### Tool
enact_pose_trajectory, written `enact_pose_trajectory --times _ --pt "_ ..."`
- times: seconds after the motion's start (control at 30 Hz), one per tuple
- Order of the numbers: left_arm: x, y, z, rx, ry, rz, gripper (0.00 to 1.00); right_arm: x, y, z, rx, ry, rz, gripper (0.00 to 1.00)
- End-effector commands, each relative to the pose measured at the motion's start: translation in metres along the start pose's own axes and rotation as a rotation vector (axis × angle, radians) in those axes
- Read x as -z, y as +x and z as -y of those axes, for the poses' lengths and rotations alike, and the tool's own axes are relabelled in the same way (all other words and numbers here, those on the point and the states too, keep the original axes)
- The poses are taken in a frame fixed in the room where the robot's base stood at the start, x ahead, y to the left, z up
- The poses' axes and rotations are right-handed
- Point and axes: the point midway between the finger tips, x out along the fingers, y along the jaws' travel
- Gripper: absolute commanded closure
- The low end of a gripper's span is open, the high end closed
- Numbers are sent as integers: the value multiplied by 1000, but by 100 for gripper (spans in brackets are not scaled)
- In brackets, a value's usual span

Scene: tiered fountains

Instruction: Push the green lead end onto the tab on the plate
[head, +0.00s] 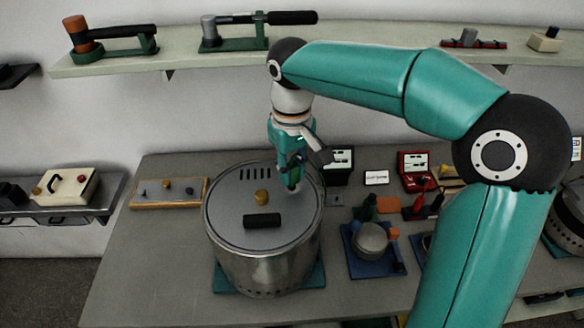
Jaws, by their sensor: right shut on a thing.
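My right gripper (292,178) hangs from the teal arm, pointing down over the right part of a round metal drum's top (232,205). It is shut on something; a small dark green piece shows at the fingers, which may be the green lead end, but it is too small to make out. A grey plate in a wooden frame (143,190) lies on the table left of the drum, with a few small studs on it. I cannot tell which part is the tab. My left gripper is out of view.
The drum carries a brass knob (262,197) and a black handle (262,220). The table is clear at the front left.

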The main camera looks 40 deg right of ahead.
Motion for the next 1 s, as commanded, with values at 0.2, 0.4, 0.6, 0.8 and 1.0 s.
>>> enact_pose_trajectory --times 0.2,0.4,0.6,0.8,1.0 --pt "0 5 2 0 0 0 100 0 7 0 0 0 1 94" --pt "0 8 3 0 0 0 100 0 12 0 0 0 1 94" --pt "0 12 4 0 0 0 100 0 17 0 0 0 1 94" --pt "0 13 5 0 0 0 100 0 18 0 0 0 1 61" --pt "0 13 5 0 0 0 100 0 18 0 0 0 1 47"
